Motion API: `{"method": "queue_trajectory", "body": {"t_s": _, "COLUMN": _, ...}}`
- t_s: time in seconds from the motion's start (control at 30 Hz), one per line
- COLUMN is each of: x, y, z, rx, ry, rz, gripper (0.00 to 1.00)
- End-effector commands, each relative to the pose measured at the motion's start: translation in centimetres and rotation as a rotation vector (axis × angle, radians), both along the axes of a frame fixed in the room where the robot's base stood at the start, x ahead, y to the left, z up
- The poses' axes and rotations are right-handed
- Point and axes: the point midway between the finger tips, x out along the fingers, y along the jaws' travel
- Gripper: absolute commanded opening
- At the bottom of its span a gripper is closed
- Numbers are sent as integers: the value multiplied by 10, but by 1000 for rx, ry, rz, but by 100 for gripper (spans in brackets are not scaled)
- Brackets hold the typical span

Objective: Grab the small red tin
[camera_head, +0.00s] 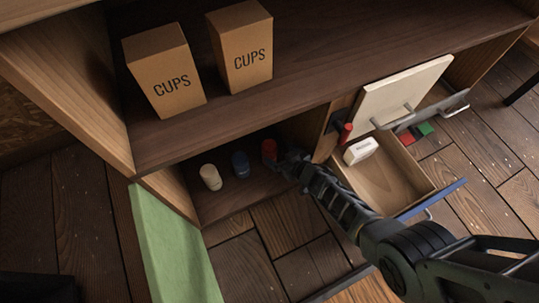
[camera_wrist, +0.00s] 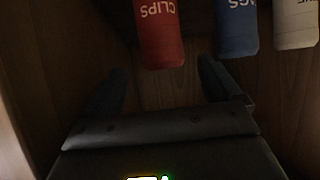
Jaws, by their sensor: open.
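The small red tin (camera_head: 269,149) stands on the low shelf, rightmost of a row of three in the head view. In the wrist view the red tin (camera_wrist: 160,35) reads "CLIPS" upside down and lies ahead of the fingers, roughly between their lines. My gripper (camera_head: 281,160) reaches into the low compartment, close to the red tin. In the wrist view my gripper (camera_wrist: 163,80) has its two dark fingers spread, with nothing between them. The top of the tin is cut off in that view.
A blue tin (camera_head: 240,164) and a cream tin (camera_head: 210,177) stand left of the red one. Two CUPS boxes (camera_head: 165,80) stand on the upper shelf. An open drawer (camera_head: 385,175) with a white box (camera_head: 360,151) is right of my arm. The compartment's side wall is near.

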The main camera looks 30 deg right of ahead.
Motion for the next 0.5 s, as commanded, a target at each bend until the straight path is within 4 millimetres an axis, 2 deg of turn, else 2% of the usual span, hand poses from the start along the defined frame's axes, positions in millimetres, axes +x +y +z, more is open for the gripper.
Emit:
{"method": "queue_trajectory", "body": {"t_s": 0.03, "x": 5, "y": 2, "z": -6, "rx": -1, "ry": -2, "rz": 2, "gripper": 91}}
{"method": "queue_trajectory", "body": {"t_s": 0.37, "x": 22, "y": 6, "z": -14, "rx": -1, "ry": -1, "rz": 2, "gripper": 91}}
{"method": "queue_trajectory", "body": {"t_s": 0.5, "x": 37, "y": 11, "z": -22, "rx": -1, "ry": -2, "rz": 1, "gripper": 91}}
